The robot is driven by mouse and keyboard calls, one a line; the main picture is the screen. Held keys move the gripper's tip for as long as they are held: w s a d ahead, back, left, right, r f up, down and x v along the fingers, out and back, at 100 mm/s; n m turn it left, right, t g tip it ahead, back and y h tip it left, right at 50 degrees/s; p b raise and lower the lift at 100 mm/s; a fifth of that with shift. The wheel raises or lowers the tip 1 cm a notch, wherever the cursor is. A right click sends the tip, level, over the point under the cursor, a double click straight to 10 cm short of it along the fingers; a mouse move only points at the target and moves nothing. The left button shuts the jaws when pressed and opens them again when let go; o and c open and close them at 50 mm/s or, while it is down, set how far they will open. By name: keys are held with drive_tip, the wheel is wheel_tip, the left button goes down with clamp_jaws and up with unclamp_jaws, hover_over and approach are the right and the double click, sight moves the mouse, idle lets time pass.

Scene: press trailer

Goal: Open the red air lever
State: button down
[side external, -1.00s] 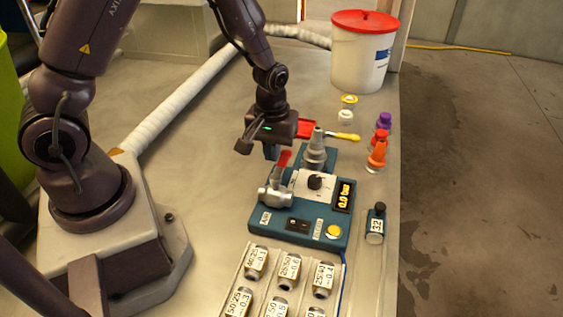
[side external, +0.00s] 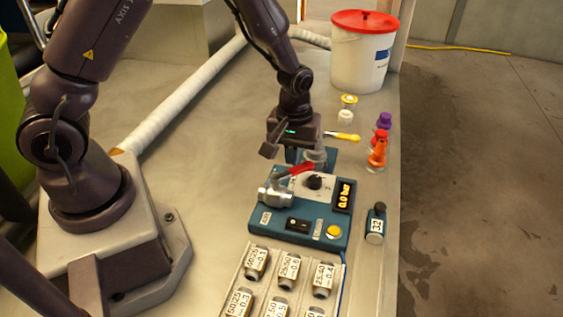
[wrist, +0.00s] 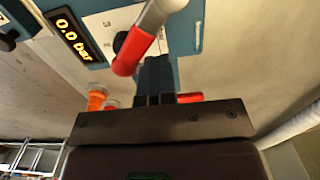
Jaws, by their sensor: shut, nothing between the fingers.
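The red air lever (side external: 297,169) is on the silver valve (side external: 275,195) at the left of the blue press unit (side external: 267,219). It lies tilted over, pointing right and up. In the wrist view the red lever grip (wrist: 132,54) is large and close. My gripper (side external: 292,157) is shut and empty, with its fingers down beside the lever. In the wrist view the shut fingers (wrist: 155,80) are right next to the grip; I cannot tell if they touch it. The display (side external: 344,195) reads 0.0 bar.
A tray of labelled fittings (side external: 272,268) stands in front of the unit. A small bottle (side external: 375,225) marked 32, orange (side external: 377,153) and purple (side external: 383,121) bottles are on the right. A white bucket (side external: 360,60) with a red lid stands behind. The bench's left middle is clear.

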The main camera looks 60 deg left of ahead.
sight(303, 165)
drive_tip(key=shift+w+d, duration=0.15)
drive_tip(key=shift+d, duration=0.15)
drive_tip(key=shift+w+d, duration=0.25)
drive_tip(key=shift+d, duration=0.9)
drive_tip(key=shift+s+d, duration=0.1)
drive_tip(key=shift+d, duration=0.85)
drive_tip(key=shift+w+a, duration=0.25)
drive_tip(key=shift+a, duration=0.05)
